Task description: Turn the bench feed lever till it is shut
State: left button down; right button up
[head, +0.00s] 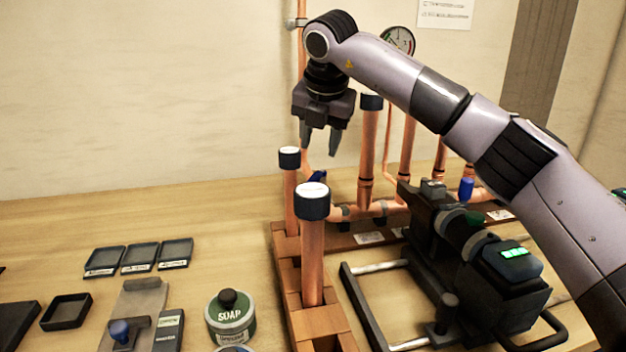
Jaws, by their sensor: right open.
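A copper manifold (383,206) stands on the bench, with upright pipes rising from a horizontal run. A small blue lever (318,176) shows low on the pipework at its left end, partly hidden behind the capped pipes. A second blue lever (466,188) stands upright on the pipework farther right. I cannot read which one is labelled as the bench feed. My right gripper (319,148) points down with its two fingers apart and empty. In the picture it is just above the left blue lever, apart from it. My left gripper is not in view.
Two dark-capped copper pipes (313,248) stand in a wooden rack in front of the lever. A dark clamp-like machine (478,255) stands at right. A soap tin (230,317) and small trays (140,257) lie at left. The back left bench is clear.

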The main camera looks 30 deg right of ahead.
aim_at(316, 174)
jog(key=shift+x, duration=4.05)
jog(key=shift+a, duration=0.1)
grip_shut()
